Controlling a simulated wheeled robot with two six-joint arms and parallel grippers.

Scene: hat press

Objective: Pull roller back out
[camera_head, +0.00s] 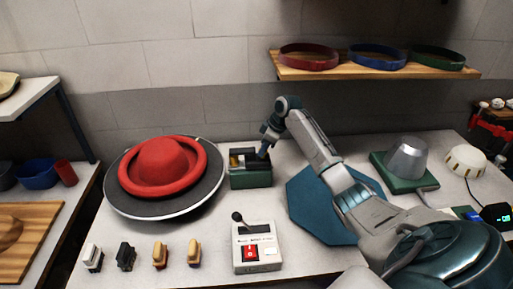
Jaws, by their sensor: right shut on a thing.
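My right arm reaches from the lower right to a small dark green box (250,181) in the middle of the table. My right gripper (263,150) points down at the box's open top and is shut on the roller, which is mostly hidden by the gripper and the box walls. Dark and yellowish parts show inside the box, too small to tell apart. My left gripper is not in this view.
A red hat (164,164) lies on a round dark plate (203,197) to the left. Several small brushes (160,256) and a control box (257,260) with a lever stand in front. A blue octagonal mat (306,209) lies under my arm. A grey hat form (406,157) stands on the right.

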